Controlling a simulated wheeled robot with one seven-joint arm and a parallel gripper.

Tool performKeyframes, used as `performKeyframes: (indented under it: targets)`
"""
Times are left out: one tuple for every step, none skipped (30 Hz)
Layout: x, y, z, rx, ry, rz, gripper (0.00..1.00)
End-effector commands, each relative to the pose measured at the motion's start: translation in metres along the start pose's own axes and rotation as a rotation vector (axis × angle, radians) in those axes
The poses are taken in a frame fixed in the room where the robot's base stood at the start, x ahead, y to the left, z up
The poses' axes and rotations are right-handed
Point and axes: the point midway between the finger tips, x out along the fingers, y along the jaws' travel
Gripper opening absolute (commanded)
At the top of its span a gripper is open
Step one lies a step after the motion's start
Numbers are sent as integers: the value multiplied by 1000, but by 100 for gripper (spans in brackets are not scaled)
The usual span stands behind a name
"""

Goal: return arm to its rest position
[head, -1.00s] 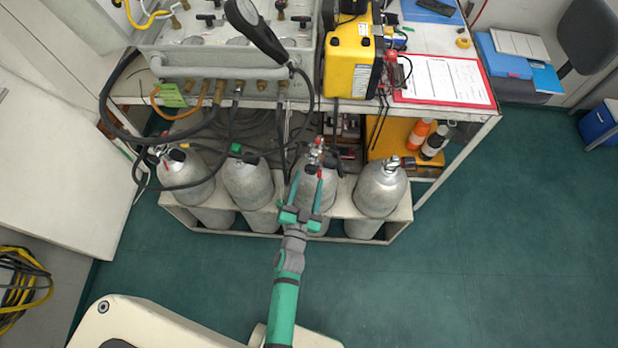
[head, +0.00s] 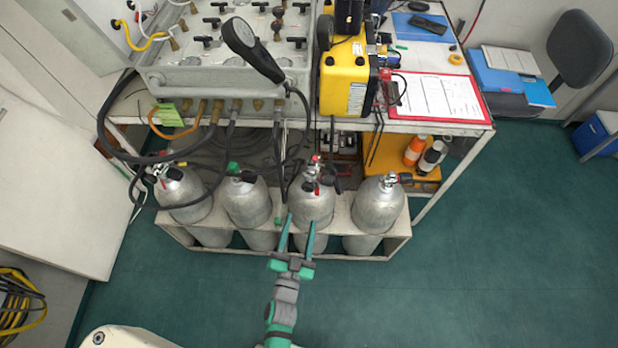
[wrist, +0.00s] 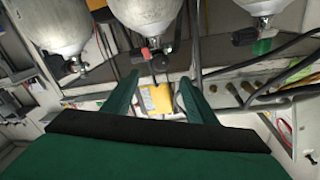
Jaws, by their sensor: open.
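My gripper (head: 299,222) is open and empty. In the head view its two green fingers overlap the lower front of the third grey cylinder from the left (head: 311,201), below its valve with a red knob (head: 315,160). A clear gap shows between the fingers. My arm reaches up from the bottom edge of the head view. In the wrist view the open fingers (wrist: 158,98) have nothing between them, and the cylinder (wrist: 145,15) hangs upside down in the picture, apart from the fingers. I cannot tell the exact distance to it.
Other grey cylinders (head: 378,204) stand in a white rack (head: 340,256) under a bench. The bench holds a gauge panel (head: 222,75), a yellow device (head: 345,75) and a red clipboard (head: 435,96). Black hoses (head: 108,125) loop at the left. The green floor (head: 480,260) is open at right.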

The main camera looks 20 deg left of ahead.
Motion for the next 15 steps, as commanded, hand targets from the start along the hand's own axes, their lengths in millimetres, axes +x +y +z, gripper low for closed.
performKeyframes:
  targets:
    - [0,0,0,0,0,0,52]
    - [0,0,0,0,0,0,52]
    - [0,0,0,0,0,0,52]
    - [0,0,0,0,0,0,52]
    - [0,0,0,0,0,0,52]
    - [0,0,0,0,-1,0,52]
    - [-1,0,0,-1,-1,1,52]
    - [-3,1,-1,-2,-2,3,52]
    - [-7,2,-2,-4,-4,6,52]
    - [-11,4,-4,-8,-7,10,52]
    - [-17,6,-5,-11,-11,14,52]
    - [-26,9,-9,-17,-16,22,52]
    - [-35,11,-12,-22,-21,29,52]
    - [-44,14,-16,-31,-27,37,52]
    - [-57,19,-23,-41,-35,48,52]
